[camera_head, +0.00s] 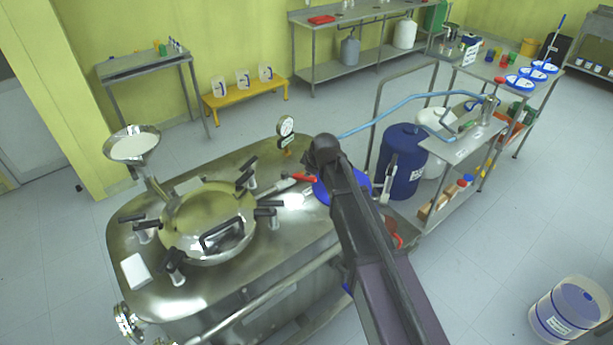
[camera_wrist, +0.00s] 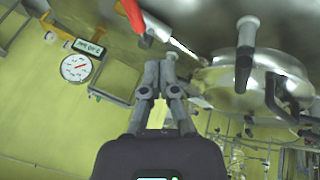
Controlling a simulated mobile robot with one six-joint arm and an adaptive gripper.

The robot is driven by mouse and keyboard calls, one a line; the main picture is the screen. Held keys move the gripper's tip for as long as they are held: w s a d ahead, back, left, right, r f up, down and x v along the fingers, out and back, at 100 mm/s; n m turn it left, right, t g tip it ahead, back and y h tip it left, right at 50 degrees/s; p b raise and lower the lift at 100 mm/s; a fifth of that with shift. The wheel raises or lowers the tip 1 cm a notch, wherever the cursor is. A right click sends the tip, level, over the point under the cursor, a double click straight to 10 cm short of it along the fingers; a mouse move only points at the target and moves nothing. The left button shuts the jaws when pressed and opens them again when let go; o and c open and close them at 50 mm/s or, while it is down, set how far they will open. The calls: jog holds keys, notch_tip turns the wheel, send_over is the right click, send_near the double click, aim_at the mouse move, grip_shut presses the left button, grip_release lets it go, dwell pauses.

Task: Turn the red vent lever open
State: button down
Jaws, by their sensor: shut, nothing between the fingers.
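The red vent lever (camera_head: 303,177) shows on top of the steel reactor (camera_head: 185,312), between the round hatch (camera_head: 205,212) and my arm. In the wrist view the red lever (camera_wrist: 132,14) is at the top edge and partly cut off, with a metal stem running from it to the lower right. My gripper (camera_wrist: 161,66) shows in the wrist view with its fingers together and empty, below the lever in the picture and apart from it. In the head view my arm hides the gripper.
A pressure gauge (camera_head: 285,127) stands at the reactor's back edge and also shows in the wrist view (camera_wrist: 76,67). Black clamp handles (camera_head: 268,211) ring the hatch. A funnel (camera_head: 133,147) stands at back left. A blue drum (camera_head: 403,160) and cart are to the right.

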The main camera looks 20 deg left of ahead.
aim_at(299, 177)
jog(key=shift+w+d+r+b+x, duration=0.15)
jog(key=shift+w+b+x, duration=0.3)
jog(key=shift+b+x, duration=1.5)
jog(key=shift+w+d+r+b+x, duration=0.1)
jog(key=shift+w+b+x, duration=0.35)
jog(key=shift+b+x, duration=1.45)
jog(key=shift+w+d+r+b+x, duration=0.15)
jog(key=shift+w+b+x, duration=0.3)
jog(key=shift+b+x, duration=1.5)
jog(key=shift+w+a+f+p, duration=0.15)
jog(key=shift+a+f+p, duration=0.25)
jog(key=shift+f+p, duration=0.2)
jog(key=shift+w+n, duration=0.1)
jog(key=shift+n, duration=0.2)
